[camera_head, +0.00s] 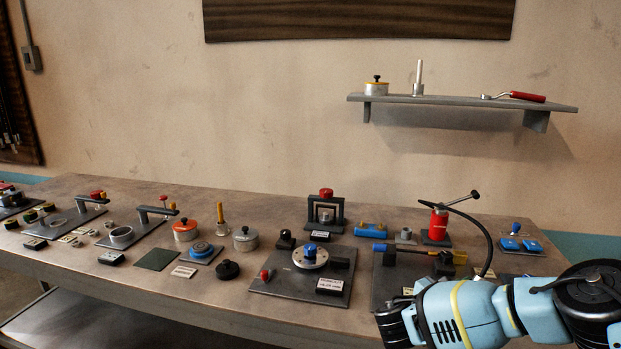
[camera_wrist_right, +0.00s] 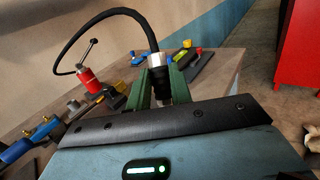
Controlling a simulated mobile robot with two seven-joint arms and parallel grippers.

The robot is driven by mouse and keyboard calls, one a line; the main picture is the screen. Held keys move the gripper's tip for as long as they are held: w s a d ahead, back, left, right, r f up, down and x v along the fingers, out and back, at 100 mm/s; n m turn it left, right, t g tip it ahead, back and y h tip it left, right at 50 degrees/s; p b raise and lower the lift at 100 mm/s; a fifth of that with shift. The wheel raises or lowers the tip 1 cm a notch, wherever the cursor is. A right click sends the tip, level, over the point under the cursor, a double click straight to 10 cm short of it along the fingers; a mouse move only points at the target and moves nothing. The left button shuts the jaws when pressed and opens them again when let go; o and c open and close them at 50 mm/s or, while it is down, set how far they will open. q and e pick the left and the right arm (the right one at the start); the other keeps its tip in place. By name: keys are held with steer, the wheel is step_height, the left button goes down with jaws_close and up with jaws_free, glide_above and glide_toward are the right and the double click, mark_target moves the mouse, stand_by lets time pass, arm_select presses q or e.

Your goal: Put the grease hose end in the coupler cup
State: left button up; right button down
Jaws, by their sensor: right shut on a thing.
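My right gripper (camera_wrist_right: 157,88) has green fingers shut on the hose end (camera_wrist_right: 153,65), a silver collar with a black lower part. The black grease hose (camera_wrist_right: 105,16) arcs from there to the red grease pump (camera_wrist_right: 89,82), which also stands on the table in the head view (camera_head: 438,224). In the head view the hose (camera_head: 474,222) drops behind my blue right arm, which hides the fingers and hose end. A small grey cup (camera_head: 405,236), apparently the coupler cup, stands just left of the pump, apart from the hose end. My left gripper is out of view.
A dark plate with a blue-and-yellow handled fixture (camera_head: 408,249) lies in front of the cup. A wall shelf (camera_head: 460,101) hangs above. A red cabinet (camera_wrist_right: 298,70) stands beyond the table.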

steer(key=s+a+f+n+t+y, duration=0.3)
steer(key=a+f+n+t+y, duration=0.35)
steer(key=a+f, duration=0.8)
steer(key=s+a+f+n+t+y, duration=0.2)
steer(key=s+a+y, duration=0.1)
steer(key=a+y, duration=0.15)
steer(key=s+a+f+n+t+y, duration=0.1)
steer(key=s+a+n+t+y, duration=0.1)
steer(key=s+a+n+y, duration=0.3)
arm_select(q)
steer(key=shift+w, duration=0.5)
arm_select(e)
steer(key=s+d+r+y, duration=0.1)
steer(key=s+d+r, duration=0.6)
steer(key=d+r, duration=0.5)
steer(key=shift+d+r, duration=0.15)
steer(key=shift+r, duration=0.05)
steer(key=shift+m, duration=0.25)
